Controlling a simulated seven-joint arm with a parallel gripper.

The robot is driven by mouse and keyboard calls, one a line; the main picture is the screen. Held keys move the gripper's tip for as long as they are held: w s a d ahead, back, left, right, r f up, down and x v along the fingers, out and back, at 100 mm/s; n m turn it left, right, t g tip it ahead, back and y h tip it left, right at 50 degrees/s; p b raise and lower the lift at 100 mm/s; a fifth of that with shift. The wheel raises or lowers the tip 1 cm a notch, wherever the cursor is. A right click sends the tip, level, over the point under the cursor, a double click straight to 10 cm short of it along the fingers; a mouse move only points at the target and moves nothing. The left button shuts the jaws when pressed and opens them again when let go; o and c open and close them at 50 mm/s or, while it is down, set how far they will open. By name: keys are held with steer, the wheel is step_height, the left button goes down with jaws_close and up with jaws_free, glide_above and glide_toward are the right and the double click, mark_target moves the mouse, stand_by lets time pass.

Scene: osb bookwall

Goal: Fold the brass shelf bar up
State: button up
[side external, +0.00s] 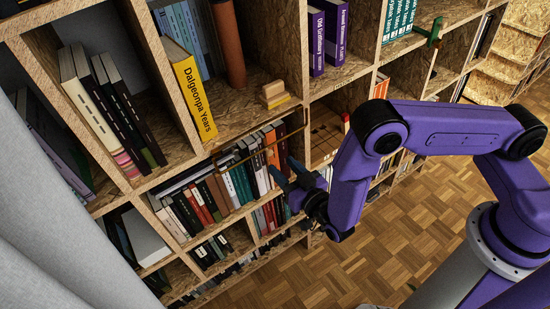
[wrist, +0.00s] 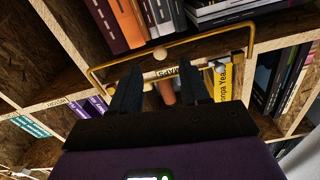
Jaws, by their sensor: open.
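The brass shelf bar (side external: 262,148) is a thin gold rod with bent ends. It runs across the front of a shelf bay full of books. In the wrist view the bar (wrist: 118,61) crosses the upper middle, with a small round knob at its centre. My gripper (side external: 283,174) is in front of that bay, close to the bar and near its right half. In the wrist view the two dark fingers of my gripper (wrist: 158,76) are apart, with the bar just beyond their tips. Nothing is held between them. Whether a finger touches the bar cannot be told.
The bookwall holds upright books, including a yellow book (side external: 194,98) above the bay. A brown cylinder (side external: 228,45) and a small wooden block (side external: 273,93) stand on the upper shelf. A grey curtain (side external: 60,240) hangs at left. The parquet floor (side external: 400,250) is clear.

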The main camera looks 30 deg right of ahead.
mark_target(271, 154)
steer(key=shift+w, duration=2.35)
jaws_close()
